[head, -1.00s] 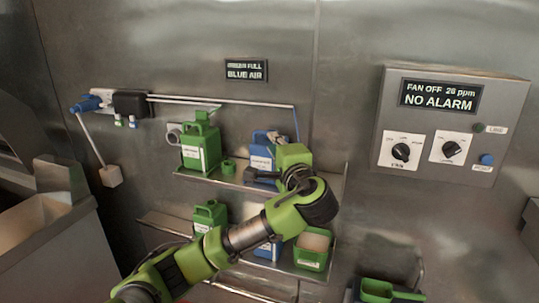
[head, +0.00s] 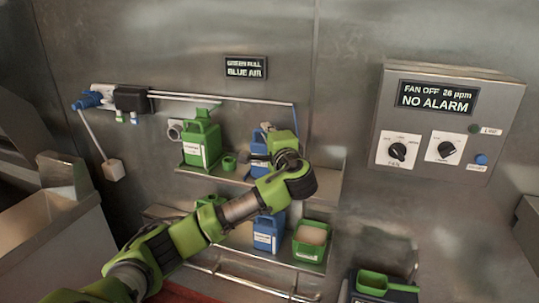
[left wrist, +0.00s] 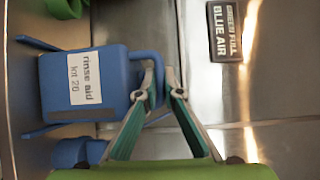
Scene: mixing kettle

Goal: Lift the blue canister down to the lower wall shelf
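The upper blue canister (head: 259,170) stands at the upper wall shelf, right of a green canister, partly hidden by my left gripper. In the left wrist view it fills the left side (left wrist: 88,95), with a white "rinse aid" label and a blue loop handle. My left gripper (left wrist: 160,72) has its fingers close together with the handle between the tips; it appears shut on it. The lower wall shelf (head: 285,262) is partly behind my arm. My right gripper is out of view.
The lower shelf holds a second blue canister (head: 268,234), a green open bin (head: 310,243) and a mostly hidden green canister (head: 208,203). The upper shelf has a green canister (head: 201,146) and a small green cup (head: 229,162). A control box (head: 445,125) is right.

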